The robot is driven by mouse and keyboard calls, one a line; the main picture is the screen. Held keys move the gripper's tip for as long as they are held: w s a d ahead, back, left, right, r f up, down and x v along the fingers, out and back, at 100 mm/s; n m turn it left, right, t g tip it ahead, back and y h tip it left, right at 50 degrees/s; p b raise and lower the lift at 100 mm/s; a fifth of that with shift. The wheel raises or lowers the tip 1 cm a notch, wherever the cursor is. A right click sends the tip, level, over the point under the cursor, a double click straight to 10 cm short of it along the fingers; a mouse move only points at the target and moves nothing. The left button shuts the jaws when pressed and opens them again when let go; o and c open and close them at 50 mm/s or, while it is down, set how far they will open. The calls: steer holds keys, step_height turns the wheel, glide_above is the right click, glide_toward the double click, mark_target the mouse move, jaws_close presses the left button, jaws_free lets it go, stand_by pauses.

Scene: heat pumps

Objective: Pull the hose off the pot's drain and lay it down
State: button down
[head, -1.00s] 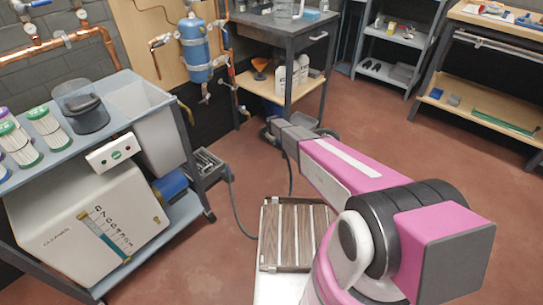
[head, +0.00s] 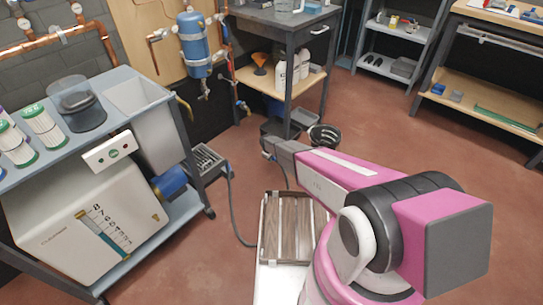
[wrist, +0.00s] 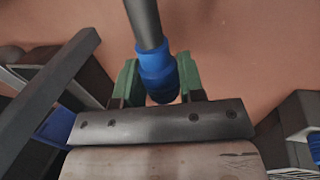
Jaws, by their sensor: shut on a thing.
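The pot is the blue cylinder (head: 193,45) on the wall panel at upper left, with its drain (head: 205,94) underneath. Nothing seems to hang from the drain. The dark hose (head: 237,220) loops over the floor beside the cart. In the wrist view the hose (wrist: 143,20) comes in from the top to a blue end collar (wrist: 156,70). My gripper (wrist: 158,84) has its green fingers on both sides of that collar and is shut on it. In the head view my gripper (head: 270,148) is low in front of the workbench, apart from the drain. Its fingertips are small there.
A dark bucket (head: 323,136) stands on the floor right of my gripper. A blue-grey cart (head: 187,222) with a white cleaner unit (head: 90,215) is at left. A workbench (head: 290,35) with bottles is behind. Open red floor (head: 400,130) lies to the right.

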mark_target(272, 168)
steer(key=shift+f, duration=4)
steer(key=c, duration=0.6)
jaws_free()
steer(key=shift+c, duration=0.2)
steer(key=v, duration=1.1)
steer(key=shift+d, duration=0.1)
